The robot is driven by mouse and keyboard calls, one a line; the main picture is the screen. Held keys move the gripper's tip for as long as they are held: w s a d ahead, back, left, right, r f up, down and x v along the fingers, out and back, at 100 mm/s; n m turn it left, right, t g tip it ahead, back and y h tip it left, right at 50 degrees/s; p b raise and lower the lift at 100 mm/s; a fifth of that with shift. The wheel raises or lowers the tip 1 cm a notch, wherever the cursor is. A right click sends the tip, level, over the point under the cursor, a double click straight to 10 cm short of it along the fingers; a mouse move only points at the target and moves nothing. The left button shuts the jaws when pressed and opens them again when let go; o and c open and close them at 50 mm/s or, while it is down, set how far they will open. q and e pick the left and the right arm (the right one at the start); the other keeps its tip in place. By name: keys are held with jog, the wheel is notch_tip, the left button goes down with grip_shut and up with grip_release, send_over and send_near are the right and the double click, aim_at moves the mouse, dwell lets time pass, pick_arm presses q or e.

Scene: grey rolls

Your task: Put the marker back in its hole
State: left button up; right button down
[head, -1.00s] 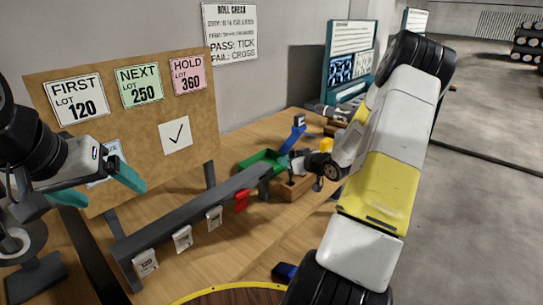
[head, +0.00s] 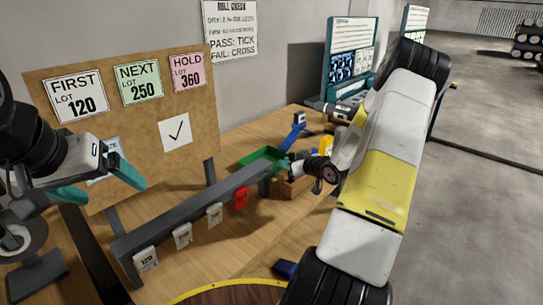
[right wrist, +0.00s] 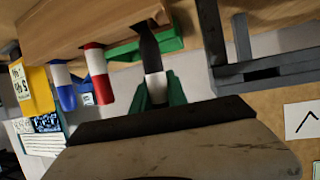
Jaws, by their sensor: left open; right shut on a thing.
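My right gripper (right wrist: 157,92) is shut on a marker (right wrist: 150,48) with a dark end and a white band. In the right wrist view the dark end reaches to the wooden block (right wrist: 85,18) and overlaps its edge. I cannot tell whether it is in a hole. A blue and white marker (right wrist: 63,88) and a red and white marker (right wrist: 97,70) stand in the block. In the head view, the right gripper (head: 287,170) is by the block (head: 295,188), its held marker hard to make out. My left gripper (head: 98,185) is open and empty, before the board.
A green tray (head: 247,160) lies behind the grey rail (head: 190,212), which carries several hanging tags. A blue stand (head: 296,132) and a yellow item (head: 326,145) are near the block. The bench (head: 235,245) in front of the rail is mostly clear.

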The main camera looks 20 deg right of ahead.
aim_at(286, 178)
jog(key=shift+f, duration=2.1)
jog(key=c, duration=1.2)
grip_release()
jog(key=shift+c, duration=0.2)
jog(key=v, duration=0.7)
jog(key=shift+s, duration=0.35)
jog(key=shift+d+r, duration=0.1)
jog(key=s+a+r+m+g+h, duration=0.1)
jog(key=s+a+r+g+h, duration=0.15)
jog(key=r, duration=0.65)
jog(key=s+a+r+m+g+h, duration=0.1)
jog(key=a+r+h, duration=0.15)
jog(key=r, duration=0.65)
jog(key=s+a+r+g+y, duration=0.1)
jog(key=s+a+r, duration=0.1)
jog(key=s+a, duration=0.3)
jog(key=s+a+r+g+y, duration=0.1)
jog(key=s+a+r, duration=0.2)
jog(key=s, duration=0.7)
jog(key=s+a+r+m+g, duration=0.1)
jog(key=s+a+r, duration=0.1)
jog(key=s+a, duration=0.4)
jog(key=shift+s+a+r+y, duration=0.25)
jog(key=shift+s+a+y, duration=0.15)
jog(key=shift+s, duration=0.45)
